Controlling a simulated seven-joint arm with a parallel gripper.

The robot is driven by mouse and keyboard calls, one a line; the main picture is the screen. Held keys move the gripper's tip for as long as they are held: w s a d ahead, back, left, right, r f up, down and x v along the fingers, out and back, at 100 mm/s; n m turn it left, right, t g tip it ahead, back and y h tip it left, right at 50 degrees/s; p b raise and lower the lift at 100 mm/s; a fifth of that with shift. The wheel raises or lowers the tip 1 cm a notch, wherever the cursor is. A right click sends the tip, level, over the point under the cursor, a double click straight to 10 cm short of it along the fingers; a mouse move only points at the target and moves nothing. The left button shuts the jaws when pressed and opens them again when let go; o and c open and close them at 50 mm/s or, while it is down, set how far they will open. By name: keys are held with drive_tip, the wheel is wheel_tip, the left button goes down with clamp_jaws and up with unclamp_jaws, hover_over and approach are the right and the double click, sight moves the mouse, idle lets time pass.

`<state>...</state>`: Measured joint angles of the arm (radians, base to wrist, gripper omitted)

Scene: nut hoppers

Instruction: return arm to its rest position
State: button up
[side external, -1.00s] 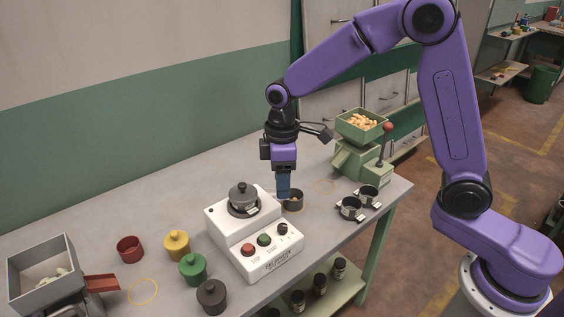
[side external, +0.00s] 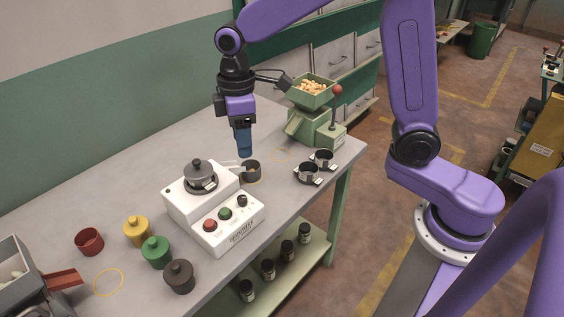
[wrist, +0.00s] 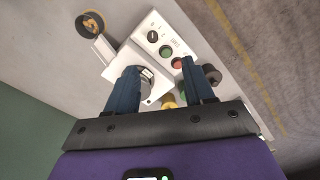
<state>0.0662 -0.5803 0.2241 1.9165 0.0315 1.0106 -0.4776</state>
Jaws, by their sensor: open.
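My gripper (side external: 244,148) hangs pointing down over the table, just above and beside a small dark cup (side external: 252,175), touching nothing that I can see. In the wrist view, my gripper (wrist: 157,78) shows two blue fingers spread apart with nothing held between them. Below them in that view is the white machine with knobs (wrist: 160,45). The dark cup also shows in the wrist view (wrist: 91,22), at the upper left, with something brownish inside.
The white machine (side external: 190,205), with a grey lidded pot (side external: 200,172) on top, stands near my gripper. A green hopper (side external: 312,95) of nuts stands behind to the right, beside two metal-handled cups (side external: 309,173). Red, yellow, green and dark pots stand front left, near a grey bin (side external: 15,262).

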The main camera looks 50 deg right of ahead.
drive_tip(key=s+d, duration=0.5)
drive_tip(key=s, duration=0.7)
drive_tip(key=s+d+n, duration=0.1)
drive_tip(key=s+d, duration=0.4)
drive_tip(key=s, duration=0.8)
drive_tip(key=shift+s+d+f, duration=0.25)
drive_tip(key=shift+f, duration=0.05)
